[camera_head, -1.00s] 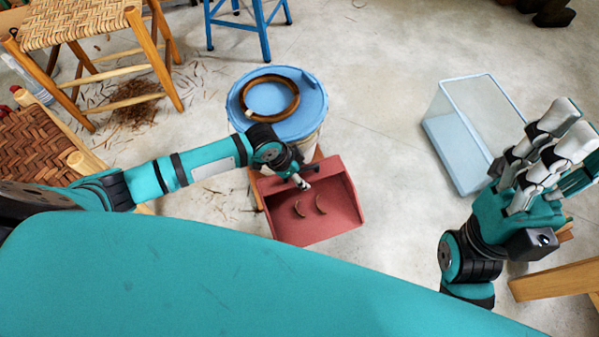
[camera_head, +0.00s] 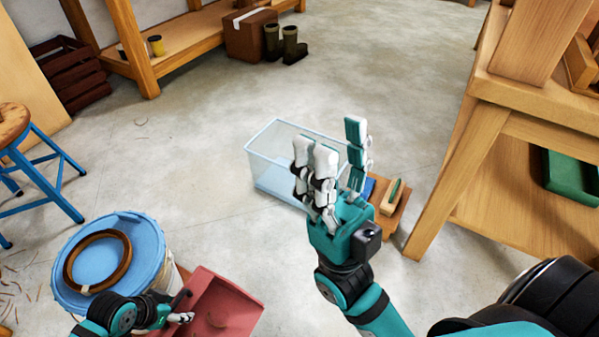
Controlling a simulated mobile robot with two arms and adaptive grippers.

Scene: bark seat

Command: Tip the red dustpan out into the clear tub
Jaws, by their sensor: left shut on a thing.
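The red dustpan (camera_head: 238,302) is at the bottom left, cut off by the picture's lower edge. My right gripper (camera_head: 328,155) is open and empty, fingers pointing up, and covers the tub's right part.
A blue-lidded bucket (camera_head: 145,240) with a brown ring (camera_head: 70,265) on top stands left of the dustpan. A brush (camera_head: 392,198) lies on a small wooden stand right of the tub. A wooden bench (camera_head: 450,185) is at right, a blue stool (camera_head: 50,185) at left. Floor beyond the tub is clear.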

